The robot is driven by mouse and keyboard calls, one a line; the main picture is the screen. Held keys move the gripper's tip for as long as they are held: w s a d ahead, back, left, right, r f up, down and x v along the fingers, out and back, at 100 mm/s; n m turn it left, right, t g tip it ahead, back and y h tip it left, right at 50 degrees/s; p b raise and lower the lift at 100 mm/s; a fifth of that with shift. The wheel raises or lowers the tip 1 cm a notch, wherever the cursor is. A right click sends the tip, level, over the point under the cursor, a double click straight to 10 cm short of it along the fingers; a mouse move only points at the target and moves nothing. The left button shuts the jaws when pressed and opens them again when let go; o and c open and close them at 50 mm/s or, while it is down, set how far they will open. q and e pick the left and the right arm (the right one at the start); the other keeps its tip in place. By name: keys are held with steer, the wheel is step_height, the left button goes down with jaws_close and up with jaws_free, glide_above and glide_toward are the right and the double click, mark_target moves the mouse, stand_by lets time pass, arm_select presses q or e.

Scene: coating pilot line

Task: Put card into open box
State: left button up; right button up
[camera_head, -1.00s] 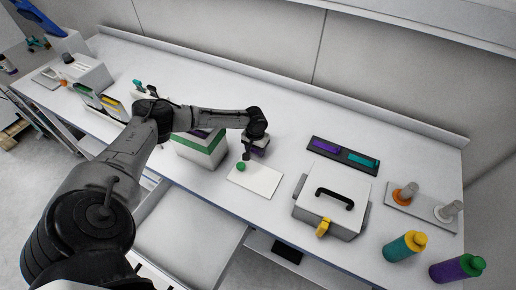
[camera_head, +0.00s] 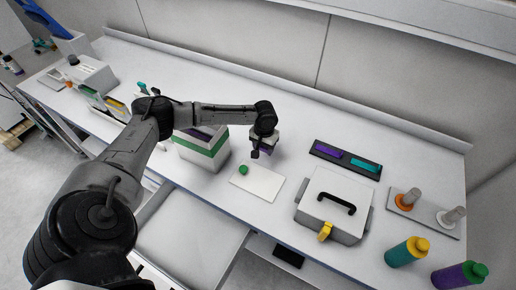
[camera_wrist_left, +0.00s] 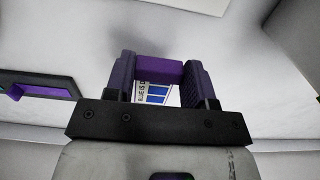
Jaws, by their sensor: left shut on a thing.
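My left gripper (camera_head: 261,146) is over the bench, just behind a white plate (camera_head: 262,184) with a green knob (camera_head: 243,170). In the left wrist view my left gripper (camera_wrist_left: 160,82) is shut on a purple-edged piece (camera_wrist_left: 160,70). A printed face with blue blocks and the letters "BLUE IS" shows below that edge, so it looks like the card (camera_wrist_left: 153,94); most of it is hidden. A white box with a green band (camera_head: 203,150) stands left of the gripper. My arm crosses its top, so its opening is only partly seen. My right gripper is not in view.
A white case with a black handle and yellow latch (camera_head: 330,208) stands to the right. Behind it lies a black tray (camera_head: 345,160) with purple and teal pieces. Bottles (camera_head: 405,251) stand at the right front. An open drawer (camera_head: 190,235) juts out below the bench.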

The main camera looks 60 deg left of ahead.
arm_select(q)
steer(key=d+r+m, duration=0.2)
steer(key=d+r, duration=0.3)
steer(key=d, duration=0.4)
steer(key=s+d+r+m, duration=0.1)
steer(key=d+r+m, duration=0.1)
steer(key=d+r, duration=0.6)
steer(key=d+r+m, duration=0.2)
steer(key=d+r, duration=0.1)
steer(key=d, duration=0.8)
step_height(320, 180, up, 9)
steer(key=w+d+p, duration=0.1)
steer(key=w+d, duration=0.2)
steer(key=s+r+p, duration=0.4)
steer(key=r+p, duration=0.4)
steer(key=p, duration=0.2)
steer(key=s+r+p, duration=0.5)
steer(key=r+p, duration=0.4)
steer(key=p, duration=0.2)
steer(key=shift+r, duration=0.2)
steer(key=shift+a, duration=0.1)
